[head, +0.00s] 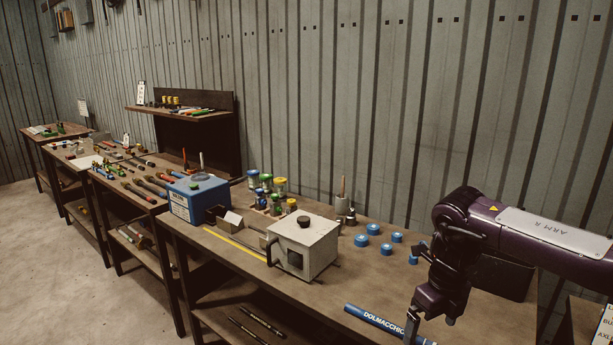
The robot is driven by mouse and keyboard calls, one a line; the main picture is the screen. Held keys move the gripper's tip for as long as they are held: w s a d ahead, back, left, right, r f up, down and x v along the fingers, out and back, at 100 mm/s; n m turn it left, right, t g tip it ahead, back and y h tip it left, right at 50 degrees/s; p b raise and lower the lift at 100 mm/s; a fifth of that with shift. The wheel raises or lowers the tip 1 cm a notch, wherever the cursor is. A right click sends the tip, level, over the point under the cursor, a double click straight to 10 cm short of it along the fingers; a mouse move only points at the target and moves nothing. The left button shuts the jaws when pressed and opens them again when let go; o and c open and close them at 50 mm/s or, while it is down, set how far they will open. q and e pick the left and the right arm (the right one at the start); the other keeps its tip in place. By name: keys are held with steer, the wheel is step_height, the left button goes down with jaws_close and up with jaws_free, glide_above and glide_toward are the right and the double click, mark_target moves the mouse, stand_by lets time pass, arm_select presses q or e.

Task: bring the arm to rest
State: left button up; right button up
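My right arm, marked "ARM R", comes in from the right over the workbench (370,292). Its gripper (412,328) points down at the bench's front edge, by a blue tube (372,319) with white lettering. The gripper overlaps the tube's right part in the picture. I cannot tell whether they touch or whether the fingers are open. My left arm and gripper are out of view. A white-grey box-shaped machine (303,249) with a dark knob on top and a blue machine (196,198) stand on the bench to the left.
Several blue round caps (367,236) lie behind the tube. Colored jars (266,182) stand behind the machines. A dark flat object (503,277) is behind my arm. More tables with tools (135,172) and a raised shelf (190,115) run left along the corrugated wall. Open floor lies front left.

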steer(key=w+a+f+m+t+y, duration=0.25)
steer(key=a+f+m+y, duration=0.5)
steer(key=a+f, duration=1.2)
step_height(320, 180, down, 11)
steer(key=s+a+m+t, duration=0.2)
steer(key=s+a+m, duration=0.1)
steer(key=m, duration=0.6)
steer(key=s+d+f+m+h, duration=0.2)
steer(key=s+d+f+m, duration=0.4)
steer(key=s+f, duration=0.4)
steer(key=s+d+f+m+h, duration=0.2)
steer(key=s+d+f+m, duration=0.3)
steer(key=s+f+m, duration=0.45)
steer(key=s+d+f+m+g+h, duration=0.1)
steer(key=s+d+f+m, duration=0.1)
steer(key=s, duration=0.7)
steer(key=s+d+f+m+g+h, duration=0.1)
steer(key=s+d+f, duration=0.3)
steer(key=s, duration=0.5)
steer(key=s+d+f+m+g+h, duration=0.1)
steer(key=s+d+f+m+h, duration=0.1)
steer(key=s, duration=0.7)
step_height(320, 180, down, 2)
steer(key=shift+s+d+f+m+g+b, duration=0.2)
steer(key=shift+d+m+g+b, duration=0.15)
steer(key=shift+d+m, duration=0.35)
steer(key=shift+a, duration=0.15)
